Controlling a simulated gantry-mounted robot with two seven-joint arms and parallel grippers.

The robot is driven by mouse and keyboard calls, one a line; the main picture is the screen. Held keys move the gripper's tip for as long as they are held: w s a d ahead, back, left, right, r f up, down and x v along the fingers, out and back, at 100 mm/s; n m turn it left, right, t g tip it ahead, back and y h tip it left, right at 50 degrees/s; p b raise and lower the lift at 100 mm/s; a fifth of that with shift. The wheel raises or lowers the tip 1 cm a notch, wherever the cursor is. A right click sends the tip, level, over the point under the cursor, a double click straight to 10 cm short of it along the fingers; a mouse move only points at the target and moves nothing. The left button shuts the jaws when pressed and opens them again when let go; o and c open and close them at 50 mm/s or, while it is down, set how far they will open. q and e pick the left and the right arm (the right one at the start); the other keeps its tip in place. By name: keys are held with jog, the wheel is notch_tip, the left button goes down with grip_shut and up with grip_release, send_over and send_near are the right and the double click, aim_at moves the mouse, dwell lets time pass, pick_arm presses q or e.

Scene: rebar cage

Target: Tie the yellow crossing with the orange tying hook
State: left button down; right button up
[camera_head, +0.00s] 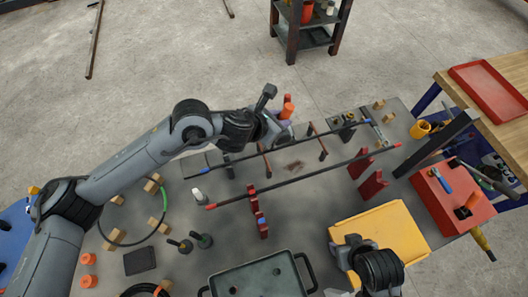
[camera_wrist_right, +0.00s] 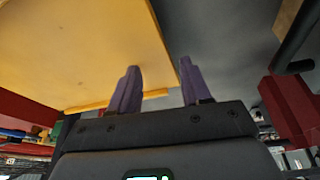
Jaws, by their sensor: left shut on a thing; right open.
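My left gripper (camera_head: 283,117) is at the far side of the rebar, shut on an orange-handled tool (camera_head: 288,106) that looks like the tying hook. The tool's lower end is hidden by the gripper. A blue-ended bar (camera_head: 230,175) and a red-ended bar (camera_head: 300,178) run across the grey table, with shorter brown bars (camera_head: 318,142) across them. I cannot make out a yellow marking on any crossing. My right gripper (camera_wrist_right: 160,85) is open and empty, beside the edge of a yellow tray or box (camera_wrist_right: 85,50), which also shows in the head view (camera_head: 385,232).
Red supports (camera_head: 373,185) stand near the bars. A dark tray (camera_head: 262,280) is at the front. A red box with tools (camera_head: 452,200) is at the right. A wooden bench (camera_head: 512,120) stands right.

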pick_arm(q)
jog(key=shift+r, duration=0.15)
jog(key=shift+r+p, duration=0.75)
jog(key=shift+r, duration=0.2)
pick_arm(e)
jog(key=shift+r, duration=0.2)
pick_arm(q)
jog(key=shift+r+p, duration=1.6)
jog(key=shift+r, duration=0.9)
pick_arm(e)
jog(key=shift+r, duration=1.7)
pick_arm(q)
jog(key=shift+a+f, duration=0.1)
jog(key=shift+a, duration=0.05)
